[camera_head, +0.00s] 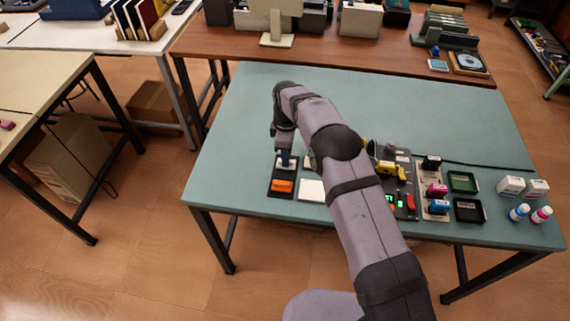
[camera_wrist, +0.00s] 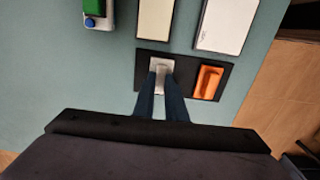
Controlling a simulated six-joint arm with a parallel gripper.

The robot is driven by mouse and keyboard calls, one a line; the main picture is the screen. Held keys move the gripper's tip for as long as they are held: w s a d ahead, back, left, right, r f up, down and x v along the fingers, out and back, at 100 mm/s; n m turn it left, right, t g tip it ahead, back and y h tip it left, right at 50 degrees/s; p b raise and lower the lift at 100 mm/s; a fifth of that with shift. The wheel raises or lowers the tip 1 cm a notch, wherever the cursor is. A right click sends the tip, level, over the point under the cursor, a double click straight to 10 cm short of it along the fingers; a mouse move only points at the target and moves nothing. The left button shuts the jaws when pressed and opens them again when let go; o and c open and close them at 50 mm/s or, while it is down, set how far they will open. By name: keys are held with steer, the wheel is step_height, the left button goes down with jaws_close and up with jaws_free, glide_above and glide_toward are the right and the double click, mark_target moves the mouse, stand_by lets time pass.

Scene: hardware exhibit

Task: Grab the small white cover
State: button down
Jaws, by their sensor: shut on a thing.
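The small white cover (camera_wrist: 161,64) sits on a black base plate (camera_wrist: 184,72), beside an orange piece (camera_wrist: 208,82) on the same plate. In the head view the white cover (camera_head: 289,163) shows partly under my gripper, with the orange piece (camera_head: 282,186) nearer the table's front edge. My gripper (camera_wrist: 162,88) is shut on the white cover, its two dark blue fingers on either side of it. In the head view my gripper (camera_head: 284,158) points down at the black plate (camera_head: 274,174). I cannot tell whether the cover is raised off the plate.
A white block (camera_head: 312,190) lies right of the plate. A cream block (camera_wrist: 156,18) and a green-buttoned box (camera_wrist: 95,10) show in the wrist view. The table's left and back (camera_head: 240,110) are clear.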

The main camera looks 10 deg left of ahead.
steer(key=shift+r+p, duration=1.85)
steer(key=shift+r, duration=1.35)
steer(key=c, duration=2.5)
jaws_free()
jaws_close()
